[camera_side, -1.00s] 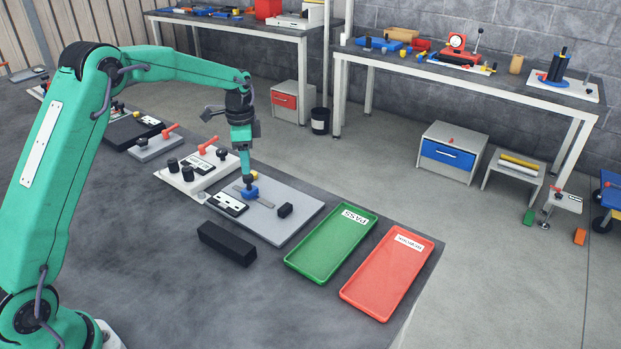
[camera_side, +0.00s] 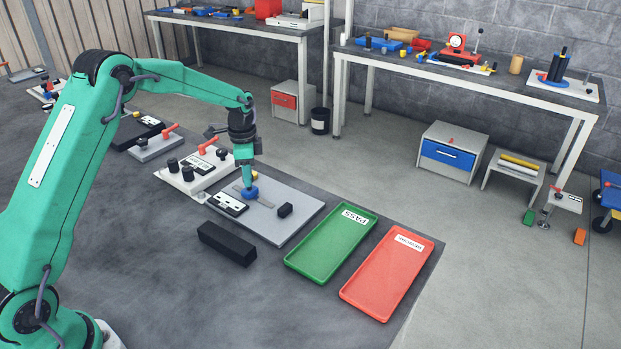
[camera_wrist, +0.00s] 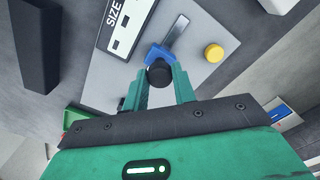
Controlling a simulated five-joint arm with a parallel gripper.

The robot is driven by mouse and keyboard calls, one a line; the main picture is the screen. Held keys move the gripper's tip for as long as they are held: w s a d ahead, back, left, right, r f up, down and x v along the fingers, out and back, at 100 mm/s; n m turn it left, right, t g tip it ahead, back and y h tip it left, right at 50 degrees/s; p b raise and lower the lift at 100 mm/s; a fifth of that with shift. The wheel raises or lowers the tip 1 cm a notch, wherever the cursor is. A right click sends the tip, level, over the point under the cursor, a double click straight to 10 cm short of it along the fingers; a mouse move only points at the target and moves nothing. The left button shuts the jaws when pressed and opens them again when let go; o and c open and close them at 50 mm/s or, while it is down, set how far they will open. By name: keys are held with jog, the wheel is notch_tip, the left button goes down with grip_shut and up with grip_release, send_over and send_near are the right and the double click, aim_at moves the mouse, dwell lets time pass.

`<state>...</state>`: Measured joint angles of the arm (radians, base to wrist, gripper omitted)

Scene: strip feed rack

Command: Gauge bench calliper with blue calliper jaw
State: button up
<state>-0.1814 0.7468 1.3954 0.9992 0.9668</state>
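The bench calliper is a grey plate (camera_side: 275,231) with a thin metal beam (camera_wrist: 178,30) and a black-and-white SIZE display (camera_side: 228,204). The blue calliper jaw (camera_side: 251,193) sits on the beam. Its round black knob (camera_wrist: 159,73) shows in the wrist view, in front of the blue body (camera_wrist: 158,53). My gripper (camera_side: 248,183) is down over the jaw, pointing downward. In the wrist view my gripper (camera_wrist: 162,78) has one finger on each side of the knob, with no clear gap seen. A small black block (camera_side: 285,210) stands on the plate, right of the jaw.
A yellow round piece (camera_wrist: 213,53) is on the plate near the jaw. A long black bar (camera_side: 227,243) lies in front. A green PASS tray (camera_side: 310,270) and a red tray (camera_side: 365,300) are to the right. A white fixture (camera_side: 190,184) with a red lever stands behind left.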

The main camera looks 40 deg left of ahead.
grip_shut()
jog(key=d, duration=1)
jog(key=shift+d, duration=0.35)
jog(key=o, duration=1)
grip_release()
jog(key=shift+a, duration=0.1)
jog(key=shift+c, duration=0.2)
jog(key=shift+r, duration=0.15)
notch_tip(320, 180, up, 8)
